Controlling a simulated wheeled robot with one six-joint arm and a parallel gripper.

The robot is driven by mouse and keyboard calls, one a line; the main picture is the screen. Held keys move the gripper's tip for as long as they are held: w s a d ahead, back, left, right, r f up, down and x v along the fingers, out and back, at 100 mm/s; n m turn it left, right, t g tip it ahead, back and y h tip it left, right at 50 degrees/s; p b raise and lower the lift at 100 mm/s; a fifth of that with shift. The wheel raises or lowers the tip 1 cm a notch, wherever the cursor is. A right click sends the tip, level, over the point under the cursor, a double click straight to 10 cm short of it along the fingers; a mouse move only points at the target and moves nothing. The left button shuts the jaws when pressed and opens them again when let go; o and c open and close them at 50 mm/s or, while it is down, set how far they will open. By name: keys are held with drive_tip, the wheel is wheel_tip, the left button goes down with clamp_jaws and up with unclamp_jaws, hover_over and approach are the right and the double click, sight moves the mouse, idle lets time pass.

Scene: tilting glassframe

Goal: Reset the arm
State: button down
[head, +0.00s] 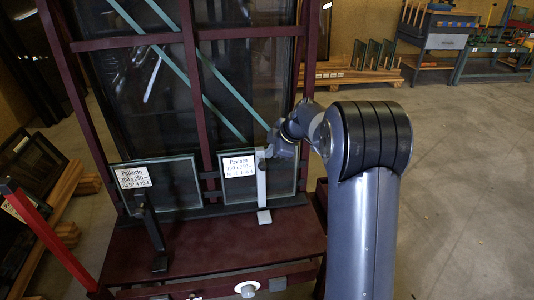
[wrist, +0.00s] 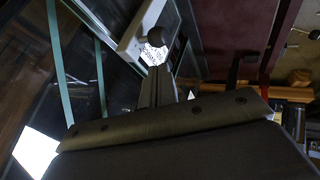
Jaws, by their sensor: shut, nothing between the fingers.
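My arm reaches in from the right of the head view, and my gripper (head: 266,156) is at the top of the light upright holder (head: 262,185) in front of the right small glass frame (head: 287,175). In the wrist view my gripper (wrist: 156,85) shows as narrow dark fingers, shut and empty. A dark round knob (wrist: 155,39) is just beyond the fingertips; I cannot tell whether they touch it. The left small glass frame (head: 183,187) stands behind a dark upright holder (head: 152,232). Both small frames carry white labels and lean on the dark red rack (head: 215,245).
A large glass pane (head: 150,90) with green diagonal strips stands behind the rack's red bars. A red post (head: 50,235) rises at left. A wooden rack of panes (head: 370,65) and a workbench (head: 440,40) stand at the back. The floor at right is clear.

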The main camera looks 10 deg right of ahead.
drive_tip(key=p+v, duration=0.1)
drive_tip(key=v, duration=0.4)
drive_tip(key=shift+s+d+r, duration=0.15)
drive_tip(key=shift+s+r, duration=0.05)
drive_tip(key=shift+s, duration=0.05)
